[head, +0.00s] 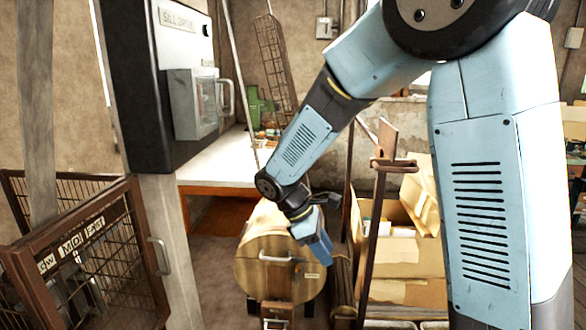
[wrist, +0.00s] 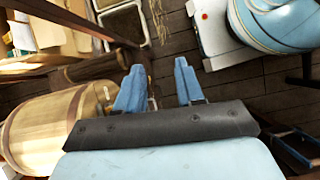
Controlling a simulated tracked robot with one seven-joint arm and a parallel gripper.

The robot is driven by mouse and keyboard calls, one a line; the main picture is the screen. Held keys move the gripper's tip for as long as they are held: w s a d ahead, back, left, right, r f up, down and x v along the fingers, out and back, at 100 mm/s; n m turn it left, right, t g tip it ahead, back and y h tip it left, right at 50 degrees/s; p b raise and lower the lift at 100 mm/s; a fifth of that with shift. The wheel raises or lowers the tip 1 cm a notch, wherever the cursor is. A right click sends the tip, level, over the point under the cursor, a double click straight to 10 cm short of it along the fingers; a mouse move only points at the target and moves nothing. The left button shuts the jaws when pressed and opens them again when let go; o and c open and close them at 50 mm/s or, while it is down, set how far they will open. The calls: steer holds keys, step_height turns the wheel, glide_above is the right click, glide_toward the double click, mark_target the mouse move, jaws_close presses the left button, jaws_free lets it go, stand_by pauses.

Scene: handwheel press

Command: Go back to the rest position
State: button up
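My gripper (wrist: 159,68) shows in the wrist view as two blue fingers with a clear gap between them. Nothing is between the fingers, and the floor shows behind. In the head view my gripper (head: 320,258) hangs at the end of my bent blue arm, pointing down. There it overlaps the front of a wooden barrel (head: 262,282). The head view does not show whether it touches the barrel. In the wrist view the barrel (wrist: 40,125) lies at the left, apart from the fingers.
A dark cabinet (head: 150,105) with a grey box on its face stands left of my arm. A brown mesh cage (head: 130,250) is at lower left. A metal stand (head: 376,215) and cardboard boxes (head: 405,255) are right of my gripper. A white-topped table (head: 215,160) stands behind.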

steer(key=s+d+r+m+t+y, duration=0.6)
steer(key=s+d+r+m, duration=1)
steer(key=shift+s+d+r, duration=0.15)
steer(key=shift+s+r, duration=0.1)
stand_by(1.8)
